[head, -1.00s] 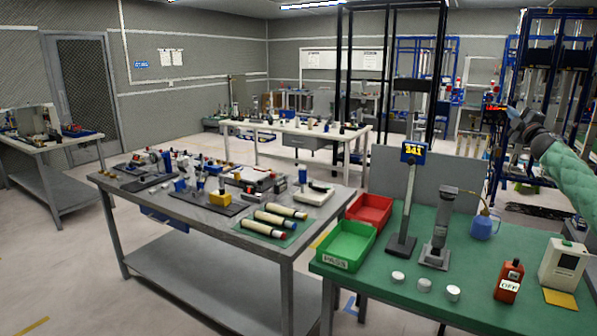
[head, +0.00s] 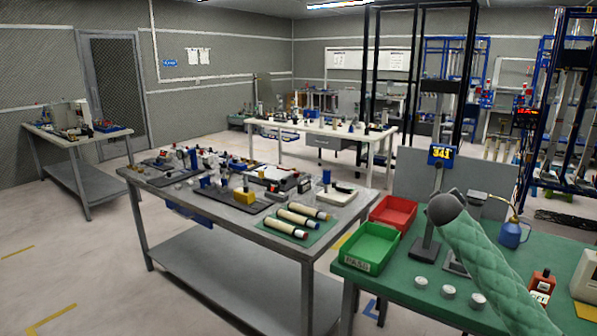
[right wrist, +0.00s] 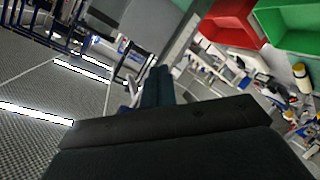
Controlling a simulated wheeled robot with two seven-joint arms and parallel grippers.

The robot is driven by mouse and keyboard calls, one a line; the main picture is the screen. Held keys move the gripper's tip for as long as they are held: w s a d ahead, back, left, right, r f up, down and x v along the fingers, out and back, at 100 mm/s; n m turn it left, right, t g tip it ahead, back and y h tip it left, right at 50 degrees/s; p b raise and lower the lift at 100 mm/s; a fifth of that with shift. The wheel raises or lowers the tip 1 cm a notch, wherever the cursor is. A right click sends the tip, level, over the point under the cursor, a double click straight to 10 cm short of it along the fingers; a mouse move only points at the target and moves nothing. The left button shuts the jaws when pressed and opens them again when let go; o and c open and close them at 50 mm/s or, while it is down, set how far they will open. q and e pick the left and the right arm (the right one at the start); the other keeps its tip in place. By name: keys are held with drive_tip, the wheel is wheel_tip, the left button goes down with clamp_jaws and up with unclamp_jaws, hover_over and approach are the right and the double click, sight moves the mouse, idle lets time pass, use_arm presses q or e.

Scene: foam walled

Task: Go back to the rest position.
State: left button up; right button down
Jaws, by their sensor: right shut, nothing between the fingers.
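My right arm (head: 485,265), in a green quilted sleeve, comes in from the lower right of the head view. It rises over the green table to a dark rounded joint (head: 447,208). The gripper itself cannot be made out in the head view. In the right wrist view my right gripper (right wrist: 158,74) shows its two dark fingers together, with nothing between them. It points out into the room, clear of any object. My left arm and left gripper are in no view.
My arm partly hides a display stand (head: 441,155). A grey workbench (head: 215,212) stands left, with open floor beyond.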

drive_tip(key=s+a+f+g+y, duration=0.2)
drive_tip(key=s+a+f+y, duration=0.1)
drive_tip(key=s+a+f, duration=0.95)
drive_tip(key=s+a+f+g+y, duration=0.3)
drive_tip(key=s+a+f, duration=0.6)
drive_tip(key=s+f, duration=0.6)
drive_tip(key=s+a+f+g, duration=0.2)
drive_tip(key=s+f, duration=0.6)
drive_tip(key=s, duration=0.3)
drive_tip(key=s+a+f+m+g+y, duration=0.1)
drive_tip(key=s+a+f+g, duration=0.1)
drive_tip(key=s+f, duration=0.6)
drive_tip(key=s+a+f+m+g, duration=0.1)
drive_tip(key=s+a+f+g, duration=0.1)
drive_tip(key=s+f, duration=0.7)
drive_tip(key=s+a, duration=0.1)
drive_tip(key=s, duration=0.4)
drive_tip(key=shift+s+a+y, duration=0.25)
drive_tip(key=shift+y, duration=0.05)
